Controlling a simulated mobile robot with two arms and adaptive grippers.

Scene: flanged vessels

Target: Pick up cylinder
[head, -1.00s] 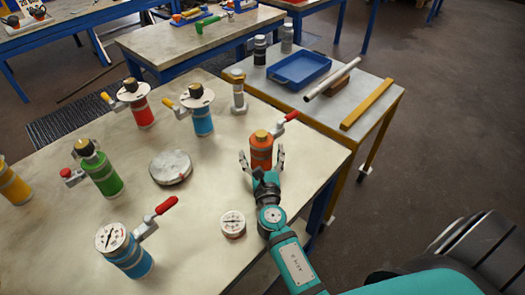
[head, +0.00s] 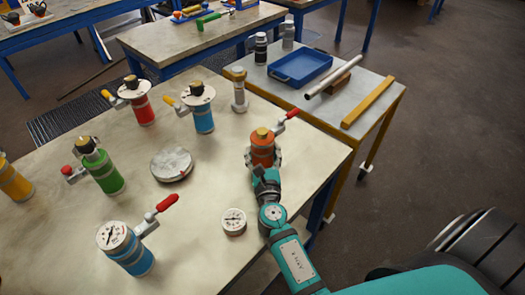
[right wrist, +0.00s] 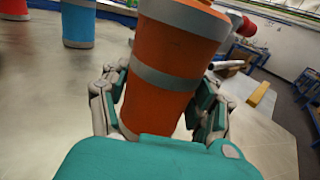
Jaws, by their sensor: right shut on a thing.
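The orange cylinder (head: 262,151) stands upright near the right edge of the table, with grey bands, a brass cap and a red-handled lever on its right. In the right wrist view the orange cylinder (right wrist: 165,70) fills the middle, between my fingers. My right gripper (head: 263,160) is shut on its lower body, one finger on each side; the gripper also shows in the wrist view (right wrist: 160,100). Other cylinders on the table are red (head: 142,110), blue with a plate on top (head: 203,119), green (head: 105,172), and blue with a gauge (head: 131,255). My left gripper is not in view.
A round grey disc (head: 171,164) and a small gauge (head: 233,221) lie left of my right arm. A small grey cylinder (head: 239,92) stands behind the orange one. A side table to the right holds a blue tray (head: 300,67), a pipe (head: 328,80) and a yellow bar (head: 367,102).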

